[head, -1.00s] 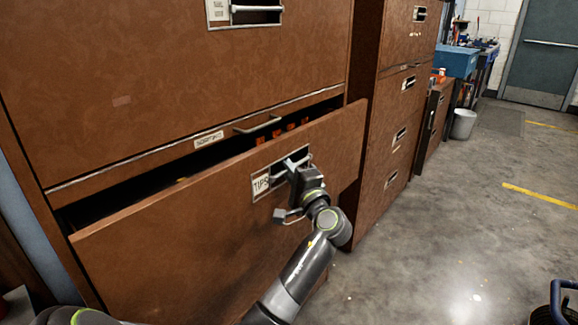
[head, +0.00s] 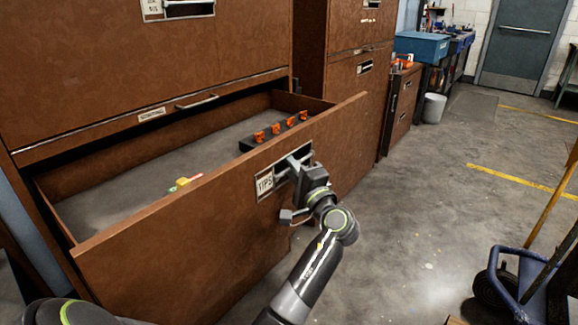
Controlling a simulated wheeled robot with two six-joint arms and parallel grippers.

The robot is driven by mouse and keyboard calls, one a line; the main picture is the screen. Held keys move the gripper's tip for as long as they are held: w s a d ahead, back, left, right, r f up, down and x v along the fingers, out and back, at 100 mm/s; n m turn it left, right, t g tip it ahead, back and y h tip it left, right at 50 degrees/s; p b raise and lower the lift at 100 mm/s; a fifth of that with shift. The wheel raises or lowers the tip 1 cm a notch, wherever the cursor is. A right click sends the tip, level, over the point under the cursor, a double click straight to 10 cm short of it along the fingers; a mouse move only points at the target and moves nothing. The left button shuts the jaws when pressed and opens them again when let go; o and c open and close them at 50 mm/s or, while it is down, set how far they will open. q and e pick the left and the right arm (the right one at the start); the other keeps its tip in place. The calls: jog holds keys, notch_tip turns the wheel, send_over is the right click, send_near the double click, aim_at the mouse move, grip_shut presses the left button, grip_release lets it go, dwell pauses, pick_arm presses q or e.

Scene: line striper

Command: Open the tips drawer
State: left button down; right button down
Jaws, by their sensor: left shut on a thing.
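The brown tips drawer (head: 200,238) stands well out from its cabinet, with its inside showing. Its front bears a white "TIPS" label (head: 265,184) beside a metal handle (head: 302,160). My left gripper (head: 298,172) is shut on that handle, its fingers partly hidden by the gripper body. Inside the drawer, a dark holder with orange tips (head: 275,133) lies near the right back, and small red, yellow and green items (head: 183,183) lie near the front panel. My right gripper is not in view.
A closed drawer (head: 120,60) is above. Another brown cabinet (head: 350,95) stands to the right. A blue wheeled machine (head: 515,285) is at the lower right on the floor. Open grey floor (head: 420,220) lies between them.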

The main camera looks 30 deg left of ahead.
pick_arm(q)
jog(key=shift+d, duration=0.7)
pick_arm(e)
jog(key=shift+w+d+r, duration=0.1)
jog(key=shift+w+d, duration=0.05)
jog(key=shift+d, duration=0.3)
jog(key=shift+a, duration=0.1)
pick_arm(q)
jog(key=c, duration=1.8)
grip_release()
